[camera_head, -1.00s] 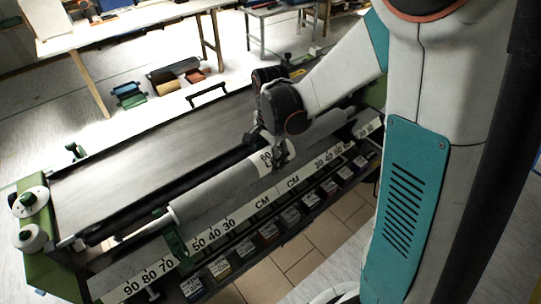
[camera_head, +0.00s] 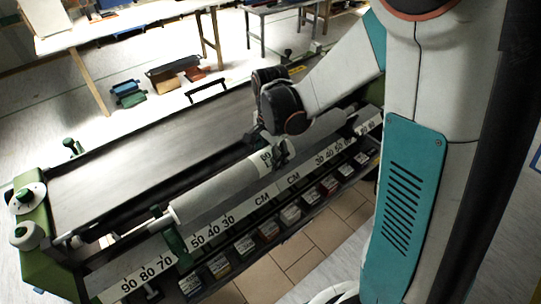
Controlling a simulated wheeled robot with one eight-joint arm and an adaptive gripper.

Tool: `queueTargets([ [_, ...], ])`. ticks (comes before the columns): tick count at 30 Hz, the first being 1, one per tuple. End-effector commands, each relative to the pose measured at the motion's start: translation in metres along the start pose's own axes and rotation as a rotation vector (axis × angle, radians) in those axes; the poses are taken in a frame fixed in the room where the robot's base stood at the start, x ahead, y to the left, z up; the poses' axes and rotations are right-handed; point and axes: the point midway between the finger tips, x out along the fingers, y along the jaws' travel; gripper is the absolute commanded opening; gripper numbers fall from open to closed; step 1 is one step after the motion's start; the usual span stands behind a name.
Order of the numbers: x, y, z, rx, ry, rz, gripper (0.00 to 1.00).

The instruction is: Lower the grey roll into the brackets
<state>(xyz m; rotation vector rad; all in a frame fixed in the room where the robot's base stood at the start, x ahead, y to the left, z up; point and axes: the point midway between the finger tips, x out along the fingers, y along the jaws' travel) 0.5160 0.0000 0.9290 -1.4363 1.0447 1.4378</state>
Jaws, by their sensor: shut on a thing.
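The grey roll (camera_head: 213,193) lies lengthwise along the front of the pasting machine, above the white ruler strip. My gripper (camera_head: 279,156) is shut on the grey roll near its middle, coming from above. The roll's left end has a pale core (camera_head: 173,212) sticking out beside a green bracket (camera_head: 172,236). The roll's right part (camera_head: 327,124) runs on past my gripper toward the machine's far right end. The right bracket is not clear behind my arm. I cannot tell whether the core touches the left bracket.
The machine's flat grey bed (camera_head: 130,150) lies behind the roll. A ruler strip (camera_head: 213,232) and a row of small labelled boxes (camera_head: 244,246) run along the front. Worktables (camera_head: 125,28) stand at the back, with coloured boxes on the floor.

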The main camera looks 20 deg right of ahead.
Motion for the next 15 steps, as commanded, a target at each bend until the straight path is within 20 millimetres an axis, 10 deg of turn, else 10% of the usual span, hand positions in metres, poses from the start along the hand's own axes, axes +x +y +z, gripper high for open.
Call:
queueTargets([
  [15, 0.0096, -0.0002, -0.0001, 0.000, 0.000, 0.000, 0.00],
])
